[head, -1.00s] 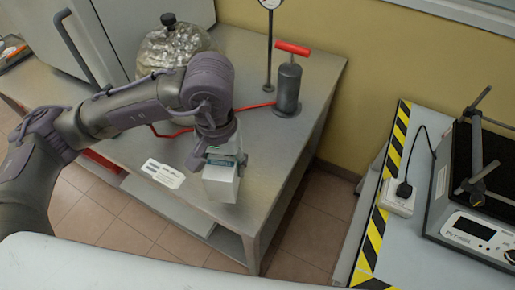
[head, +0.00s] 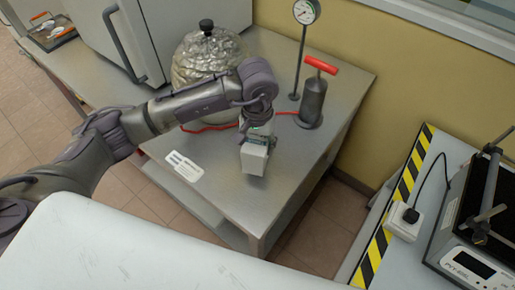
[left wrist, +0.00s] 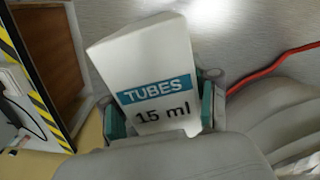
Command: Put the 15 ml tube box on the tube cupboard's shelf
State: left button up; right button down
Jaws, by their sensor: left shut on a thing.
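The 15 ml tube box (left wrist: 150,65) is white with a teal "TUBES 15 ml" label in the left wrist view. In the head view the box (head: 254,160) hangs below my left gripper (head: 260,135), over the steel table. My left gripper is shut on it, with a teal finger pad on each side in the left wrist view (left wrist: 160,125). The head view does not clearly show whether the box touches the tabletop. No tube cupboard with a shelf can be made out for sure. My right gripper is not in view.
The steel table (head: 235,200) carries a grey cabinet (head: 165,30), a foil-wrapped vessel (head: 205,60), a pump with a red handle (head: 313,95), a gauge (head: 306,12) and a white label card (head: 184,165). A bench with a striped edge (head: 390,225) and a shaker (head: 480,240) stands right.

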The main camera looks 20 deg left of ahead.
pick_arm(q)
notch_tip(320, 180, down, 3)
jog(key=shift+f+p, duration=0.15)
jog(key=shift+p, duration=0.35)
jog(key=shift+f, duration=0.1)
jog(key=shift+f+b, duration=0.2)
jog(key=shift+b, duration=0.2)
jog(key=o, duration=1.3)
jog(key=shift+r, duration=0.1)
jog(key=shift+o, duration=0.2)
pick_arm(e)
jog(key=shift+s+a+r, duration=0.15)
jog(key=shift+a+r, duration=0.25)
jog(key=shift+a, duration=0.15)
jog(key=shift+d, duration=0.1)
